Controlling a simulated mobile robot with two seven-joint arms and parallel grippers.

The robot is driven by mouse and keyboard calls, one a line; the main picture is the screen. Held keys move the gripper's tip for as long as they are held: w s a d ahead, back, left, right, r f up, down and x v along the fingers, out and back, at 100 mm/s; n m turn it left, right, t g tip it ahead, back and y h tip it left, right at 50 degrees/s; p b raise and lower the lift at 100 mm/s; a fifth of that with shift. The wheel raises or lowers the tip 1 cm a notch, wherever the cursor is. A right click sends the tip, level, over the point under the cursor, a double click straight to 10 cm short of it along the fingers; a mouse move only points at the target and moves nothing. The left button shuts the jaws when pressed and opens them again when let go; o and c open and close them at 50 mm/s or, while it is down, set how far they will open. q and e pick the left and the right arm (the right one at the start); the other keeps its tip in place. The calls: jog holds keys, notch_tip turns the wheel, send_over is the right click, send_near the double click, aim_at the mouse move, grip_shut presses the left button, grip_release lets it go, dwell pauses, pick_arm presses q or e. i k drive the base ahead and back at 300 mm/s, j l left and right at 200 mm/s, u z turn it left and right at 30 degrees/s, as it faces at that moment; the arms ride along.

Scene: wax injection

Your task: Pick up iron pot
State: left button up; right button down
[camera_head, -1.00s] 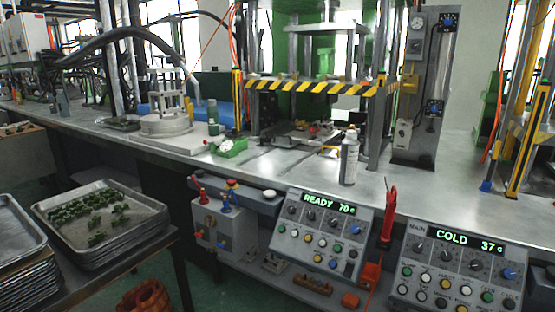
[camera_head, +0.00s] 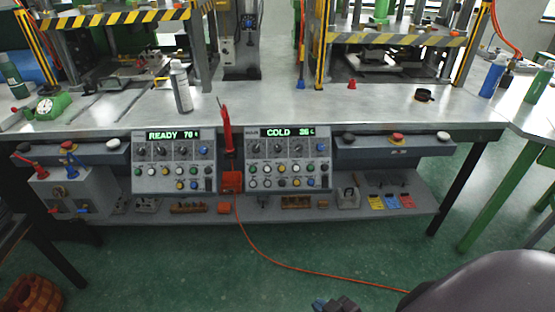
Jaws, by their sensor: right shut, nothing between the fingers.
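No thing that I can surely tell as the iron pot shows. A small dark round thing (camera_head: 424,95) sits on the right part of the metal bench, too small to tell what it is. My right gripper (camera_head: 336,304) shows only in part at the bottom edge, low over the floor in front of the bench, with my grey arm to its right. It is shut and empty, well apart from everything on the bench. My left gripper is out of view.
The metal bench (camera_head: 300,108) carries a spray can (camera_head: 181,86) and a green scale (camera_head: 50,105). Two control panels, READY (camera_head: 173,163) and COLD (camera_head: 287,160), front it. An orange cable (camera_head: 290,268) crosses the open green floor (camera_head: 180,265).

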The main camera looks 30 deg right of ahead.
aim_at(422, 95)
jog(key=z, duration=2)
jog(key=i, duration=0.4)
